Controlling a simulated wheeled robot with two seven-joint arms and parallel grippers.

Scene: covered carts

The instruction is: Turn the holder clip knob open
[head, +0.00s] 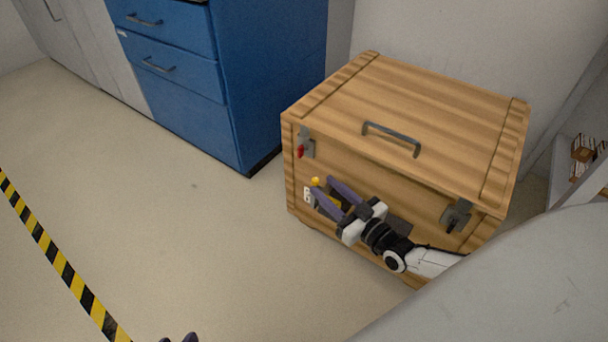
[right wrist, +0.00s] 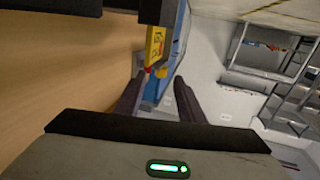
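A small yellow knob (head: 316,182) shows at the front face of a wooden crate (head: 430,110), just by my right fingertips. In the right wrist view the yellow-orange knob (right wrist: 160,72) is ahead of the gap between the fingers, at the lower end of a yellow tag (right wrist: 154,45) with red marks. Grey clip parts (right wrist: 150,12) show above the tag. My right gripper (head: 323,187) is open, its two dark fingers apart, with nothing seen between them; contact with the knob cannot be told. Only dark tips of my left gripper (head: 180,338) show at the bottom edge.
The crate has a lid handle (head: 391,138), a left latch with a red part (head: 301,151) and a right grey latch (head: 456,215). A blue drawer cabinet (head: 215,80) stands behind left. The floor (head: 150,210) at left is clear, with a yellow-black tape line (head: 58,258).

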